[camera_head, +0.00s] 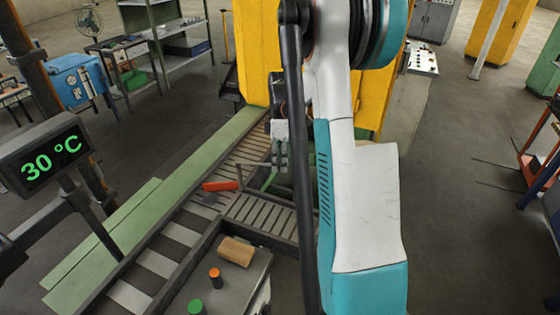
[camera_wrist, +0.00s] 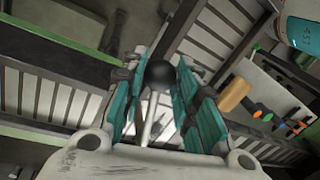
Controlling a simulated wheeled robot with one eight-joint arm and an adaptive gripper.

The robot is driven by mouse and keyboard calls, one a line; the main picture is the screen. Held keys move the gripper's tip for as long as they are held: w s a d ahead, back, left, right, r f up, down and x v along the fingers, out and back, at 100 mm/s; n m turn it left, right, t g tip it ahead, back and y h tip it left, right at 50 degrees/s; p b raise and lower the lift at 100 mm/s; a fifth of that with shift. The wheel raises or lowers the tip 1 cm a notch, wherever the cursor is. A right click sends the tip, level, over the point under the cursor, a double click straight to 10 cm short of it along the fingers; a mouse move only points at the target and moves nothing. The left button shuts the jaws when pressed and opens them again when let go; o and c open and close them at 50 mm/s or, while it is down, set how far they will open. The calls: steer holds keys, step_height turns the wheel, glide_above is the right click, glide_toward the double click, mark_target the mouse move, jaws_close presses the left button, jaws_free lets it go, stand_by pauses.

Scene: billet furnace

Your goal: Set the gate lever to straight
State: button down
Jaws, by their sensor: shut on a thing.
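My gripper (camera_head: 281,158) is over the slatted conveyor (camera_head: 187,233), beside the yellow machine. In the wrist view, the two teal fingers of my gripper (camera_wrist: 158,85) close around the gate lever's black ball knob (camera_wrist: 159,74). A pale metal rod (camera_wrist: 149,128) shows below the knob between the fingers. In the head view the knob is hidden by the gripper. A red flat piece (camera_head: 220,186) stands over the conveyor, left of the gripper, near where a side lane (camera_head: 267,212) branches off to the right. The gate's exact setting cannot be told.
A grey control box (camera_head: 225,285) in front carries a wooden block (camera_head: 237,251), an orange button (camera_head: 215,277) and a green button (camera_head: 196,307). A display (camera_head: 46,154) reads 30 °C at the left. The yellow machine (camera_head: 256,50) stands behind. Green rails edge the conveyor.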

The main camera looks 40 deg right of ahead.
steer(key=w+d+n+h+b, duration=0.2)
steer(key=w+d+n, duration=0.2)
steer(key=w+n, duration=0.8)
steer(key=shift+w+g+b, duration=0.35)
steer(key=shift+w+g, duration=0.05)
steer(key=shift+w, duration=0.45)
steer(key=c, duration=1.2)
jaws_free()
steer(key=shift+w, duration=0.15)
steer(key=r, duration=0.4)
steer(key=w+r, duration=0.1)
steer(key=r, duration=0.3)
steer(key=w+r, duration=0.1)
steer(key=r, duration=0.2)
steer(key=shift+a+r, duration=0.25)
steer(key=shift+r, duration=0.15)
